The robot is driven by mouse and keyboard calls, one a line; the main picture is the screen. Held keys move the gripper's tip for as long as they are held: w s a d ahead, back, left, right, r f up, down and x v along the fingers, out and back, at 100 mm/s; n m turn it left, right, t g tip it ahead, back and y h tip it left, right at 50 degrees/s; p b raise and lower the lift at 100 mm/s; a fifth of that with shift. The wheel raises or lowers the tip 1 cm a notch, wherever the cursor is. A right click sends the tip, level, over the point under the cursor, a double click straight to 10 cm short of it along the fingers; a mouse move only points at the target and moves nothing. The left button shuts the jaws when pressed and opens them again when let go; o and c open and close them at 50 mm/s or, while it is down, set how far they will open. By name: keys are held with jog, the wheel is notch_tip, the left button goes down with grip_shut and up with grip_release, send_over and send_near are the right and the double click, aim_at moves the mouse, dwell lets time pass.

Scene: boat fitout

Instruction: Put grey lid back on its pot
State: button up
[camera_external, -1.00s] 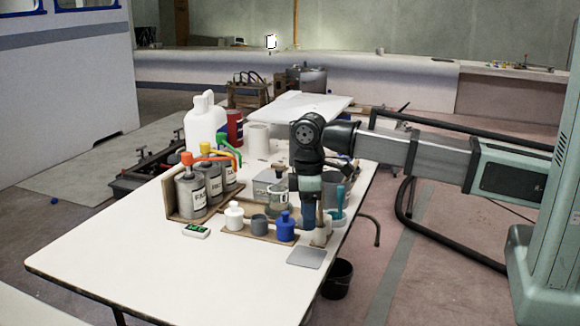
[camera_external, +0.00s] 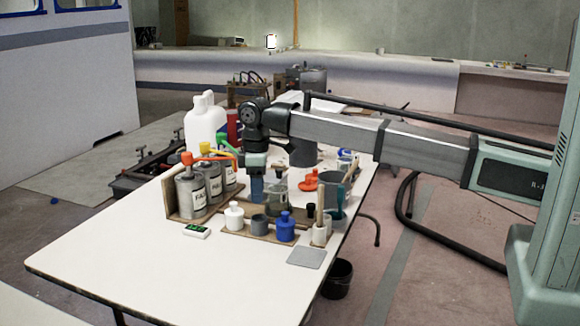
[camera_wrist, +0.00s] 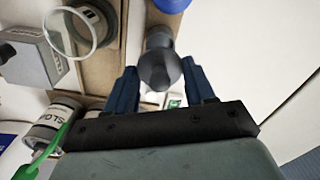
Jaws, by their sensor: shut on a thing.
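My gripper (camera_external: 257,198) is shut on the grey lid (camera_wrist: 160,72), which shows between the blue fingers (camera_wrist: 162,88) in the wrist view. The fingers point down. In the external view they hang just above and behind the grey pot (camera_external: 261,229), and I cannot make out the lid there. The grey pot stands open on a wooden strip (camera_external: 238,233), between a white lidded pot (camera_external: 234,219) and a blue lidded pot (camera_external: 286,231). In the wrist view a grey round shape, likely the pot (camera_wrist: 158,39), shows just beyond the lid. Whether they touch is hidden.
Labelled cans (camera_external: 190,196) with coloured spouts stand in a wooden rack at left. A glass beaker (camera_external: 277,203) stands close behind the pots. A holder with a brush (camera_external: 319,233) and a grey plate (camera_external: 306,258) are at right. The front of the table is clear.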

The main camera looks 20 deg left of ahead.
jog(key=shift+f, duration=2.4)
jog(key=shift+f, duration=0.5)
dwell(0.7)
jog(key=o, duration=1.4)
jog(key=shift+r, duration=0.2)
jog(key=shift+r, duration=2.3)
